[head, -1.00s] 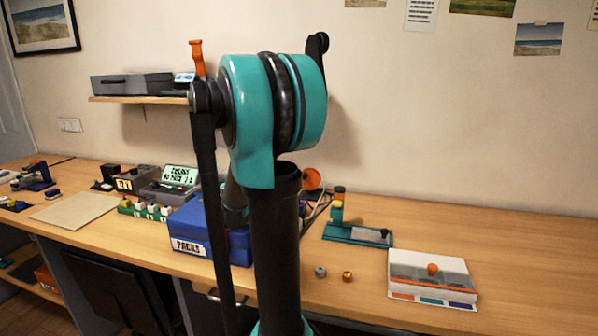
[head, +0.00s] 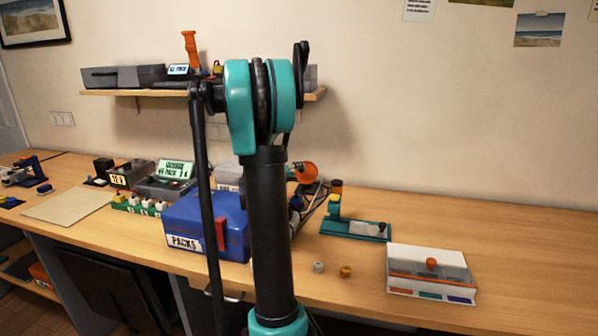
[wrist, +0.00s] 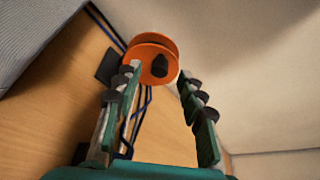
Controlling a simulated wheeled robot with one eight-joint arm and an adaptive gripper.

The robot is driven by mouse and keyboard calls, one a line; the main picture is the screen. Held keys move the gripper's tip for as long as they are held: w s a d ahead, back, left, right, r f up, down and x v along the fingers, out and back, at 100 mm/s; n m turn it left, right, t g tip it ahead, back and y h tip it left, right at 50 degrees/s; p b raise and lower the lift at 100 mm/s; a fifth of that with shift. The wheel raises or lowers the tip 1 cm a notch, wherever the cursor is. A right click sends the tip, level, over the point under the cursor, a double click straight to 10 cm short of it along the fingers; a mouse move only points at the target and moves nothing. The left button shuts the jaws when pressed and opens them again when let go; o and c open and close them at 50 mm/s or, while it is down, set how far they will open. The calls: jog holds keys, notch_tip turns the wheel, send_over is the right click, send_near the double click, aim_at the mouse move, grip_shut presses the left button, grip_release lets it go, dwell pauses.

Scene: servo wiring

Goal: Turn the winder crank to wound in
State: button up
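The winder shows as an orange spool (wrist: 148,55) in the wrist view, with a dark knob, which looks like its crank handle (wrist: 159,66), on its face. Dark cables run below the spool.
A blue PACKS box (head: 192,226) stands left of my arm. A teal fixture (head: 355,229) and a white tray box (head: 431,273) with an orange knob are on the right. Two small knobs (head: 345,271) lie near the front edge. A shelf (head: 140,93) is above.

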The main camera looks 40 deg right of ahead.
aim_at(306, 174)
jog(key=x, duration=0.3)
jog(key=shift+d+f, duration=0.1)
jog(key=shift+d, duration=0.05)
grip_shut()
